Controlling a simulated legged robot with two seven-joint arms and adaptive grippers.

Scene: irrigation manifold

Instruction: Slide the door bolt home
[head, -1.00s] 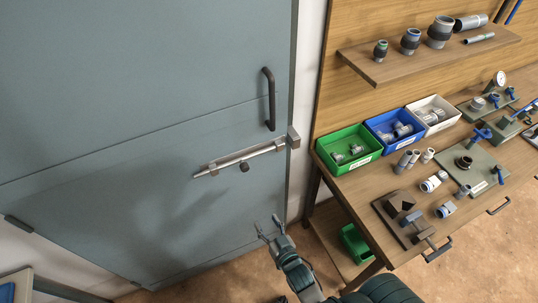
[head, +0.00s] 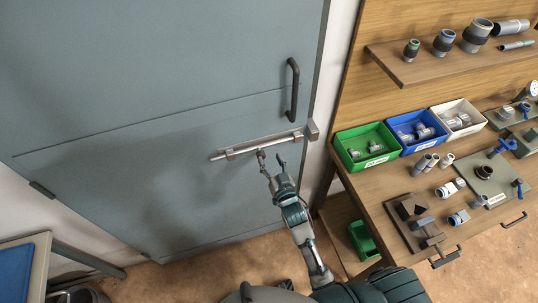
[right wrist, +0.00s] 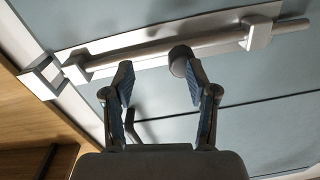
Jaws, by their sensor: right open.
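The grey door (head: 150,120) carries a metal sliding bolt (head: 245,147) on a pale plate, near its right edge. The catch (head: 312,130) sits on the frame to the right. In the right wrist view the bolt rod (right wrist: 215,42) runs through two brackets, and the catch (right wrist: 43,76) is at the left, with a gap between it and the near bracket. The dark round knob (right wrist: 180,60) is at the tip of one finger, not between both; contact cannot be told. My right gripper (head: 271,159) is open in front of the bolt. My left gripper is out of view.
A dark door handle (head: 292,90) stands above the bolt. To the right is a workbench (head: 375,190) with green, blue and white bins and pipe fittings. A green bin (head: 362,240) sits below it. A table with a blue top (head: 15,270) is at lower left.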

